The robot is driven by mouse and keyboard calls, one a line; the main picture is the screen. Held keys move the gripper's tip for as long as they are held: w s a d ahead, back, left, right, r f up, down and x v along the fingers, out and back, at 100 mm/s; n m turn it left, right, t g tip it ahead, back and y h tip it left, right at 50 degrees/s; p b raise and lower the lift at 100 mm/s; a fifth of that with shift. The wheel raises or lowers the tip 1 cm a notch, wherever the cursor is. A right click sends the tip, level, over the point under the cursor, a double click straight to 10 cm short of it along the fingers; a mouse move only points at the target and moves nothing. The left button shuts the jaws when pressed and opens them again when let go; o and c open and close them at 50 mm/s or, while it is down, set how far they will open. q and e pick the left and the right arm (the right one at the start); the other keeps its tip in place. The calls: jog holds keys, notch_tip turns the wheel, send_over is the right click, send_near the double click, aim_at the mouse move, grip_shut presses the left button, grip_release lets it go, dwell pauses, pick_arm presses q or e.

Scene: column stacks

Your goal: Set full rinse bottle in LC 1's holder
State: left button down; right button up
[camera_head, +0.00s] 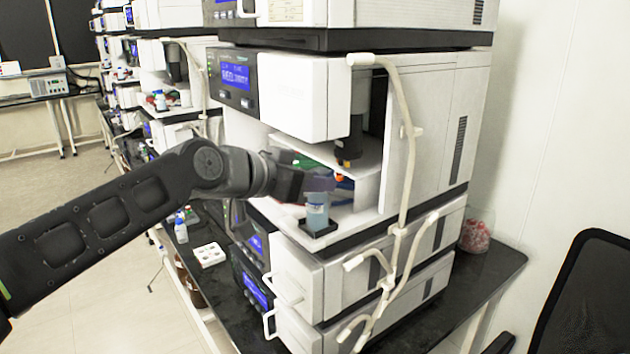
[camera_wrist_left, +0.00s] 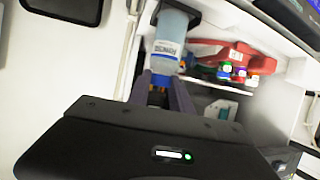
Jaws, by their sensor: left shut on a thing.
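The rinse bottle (camera_head: 317,216) is a small translucent bottle with blue liquid and a white label. It is upright, with its base at the black square holder (camera_head: 320,231) on the open instrument's ledge. I cannot tell whether the base rests on the holder floor. My left gripper (camera_head: 318,184) reaches in from the left and is shut on the bottle's upper part. In the left wrist view the bottle (camera_wrist_left: 168,45) shows its label beyond the fingers (camera_wrist_left: 163,88), and the dark holder edge (camera_wrist_left: 195,14) is around its base. My right gripper is out of view.
The instrument's white front cover (camera_head: 300,95) hangs above the arm. A pale hose (camera_head: 403,150) runs down the right side. In the wrist view, a red part (camera_wrist_left: 235,52) with coloured caps lies beside the bottle. A white vial rack (camera_head: 208,254) sits on the dark bench below.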

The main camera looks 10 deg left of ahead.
pick_arm(q)
jog(key=c, duration=1.1)
grip_release()
jog(key=shift+s+a, duration=0.1)
jog(key=b+v, duration=0.1)
jog(key=v, duration=0.6)
jog(key=shift+s+a+r, duration=0.1)
jog(key=shift+s+r, duration=0.05)
jog(key=shift+s, duration=0.1)
